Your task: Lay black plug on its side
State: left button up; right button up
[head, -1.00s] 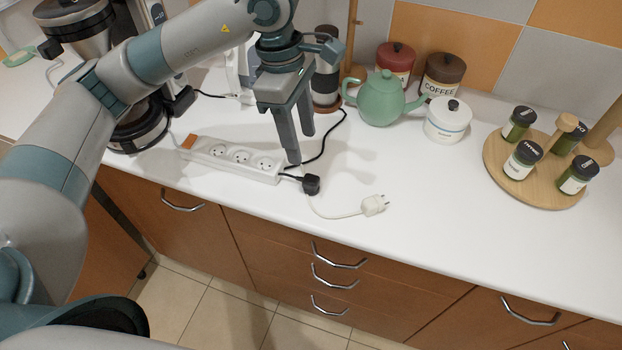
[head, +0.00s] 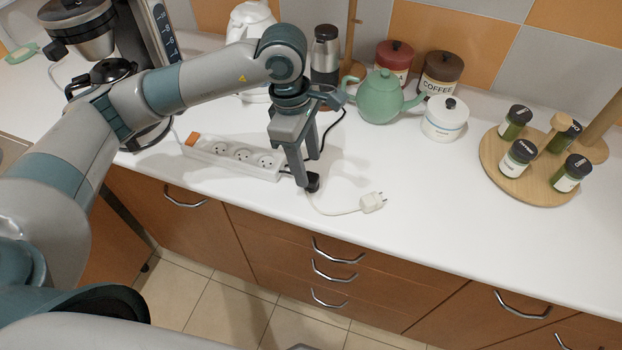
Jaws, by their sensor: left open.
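The black plug (head: 313,183) is on the white counter, just right of the power strip's end. Its black cable runs back behind my gripper. My left gripper (head: 307,182) is open and points down at the plug, its fingers around or right beside it. The fingers hide part of the plug, and I cannot tell whether they touch it. The white power strip (head: 205,157) lies to the left with several sockets. My right gripper is not in view.
A white plug (head: 372,202) with its cord lies just right of the black plug. A green teapot (head: 380,98) and a white jar (head: 445,119) stand behind. A round wooden tray (head: 504,178) with spice jars is at right. The counter's front edge is close.

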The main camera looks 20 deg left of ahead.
aim_at(311, 176)
pick_arm(q)
jog(key=shift+d+f+p, duration=0.15)
jog(key=shift+f+p, duration=0.3)
jog(key=shift+p, duration=0.05)
jog(key=f, duration=0.1)
jog(key=f+p, duration=0.1)
jog(key=f, duration=0.1)
jog(key=shift+d+p, duration=0.25)
jog(key=shift+p, duration=0.05)
jog(key=shift+f, duration=0.5)
jog(key=shift+w, duration=0.1)
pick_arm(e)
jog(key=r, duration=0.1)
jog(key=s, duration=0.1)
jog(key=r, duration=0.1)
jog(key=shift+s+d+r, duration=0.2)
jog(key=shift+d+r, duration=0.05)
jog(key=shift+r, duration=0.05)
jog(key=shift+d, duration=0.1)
pick_arm(q)
jog(key=c, duration=0.9)
jog(key=shift+r, duration=0.1)
jog(key=shift+c, duration=0.2)
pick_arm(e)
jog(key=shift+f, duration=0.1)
